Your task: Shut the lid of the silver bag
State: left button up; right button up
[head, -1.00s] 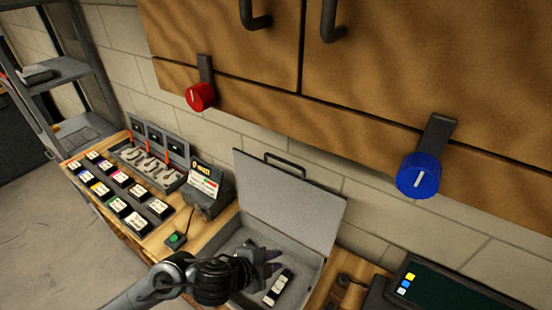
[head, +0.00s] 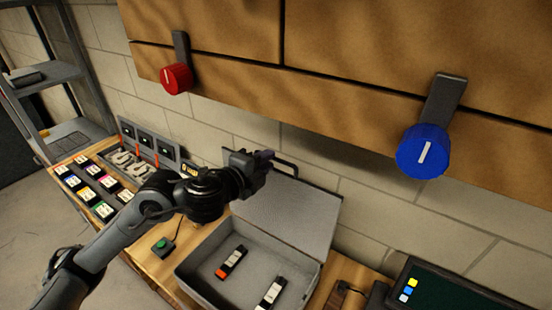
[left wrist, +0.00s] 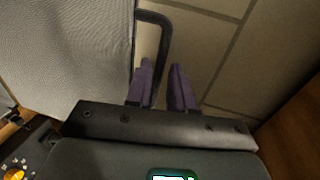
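The silver bag (head: 208,285) lies open on the workbench, its grey lid (head: 285,215) standing up at the back. The lid's dark handle (head: 288,165) is on its top edge and also shows in the left wrist view (left wrist: 163,45). My left gripper (head: 266,157) is up at the lid's top left, by the handle. In the left wrist view its purple fingers (left wrist: 163,88) are apart, and the handle's bar runs down close to the left finger. I cannot tell whether they touch. My right gripper is not in view.
Two small black-and-white items (head: 231,262) (head: 271,292) lie inside the bag. A green button box (head: 164,246) is left of it, a dark screen (head: 450,290) at the right. Wooden cabinets with a red knob (head: 176,79) and a blue knob (head: 423,152) hang above.

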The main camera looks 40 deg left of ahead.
pick_arm(q)
jog(key=x, duration=0.5)
jog(key=shift+w+b, duration=0.15)
jog(key=shift+b, duration=0.15)
grip_shut()
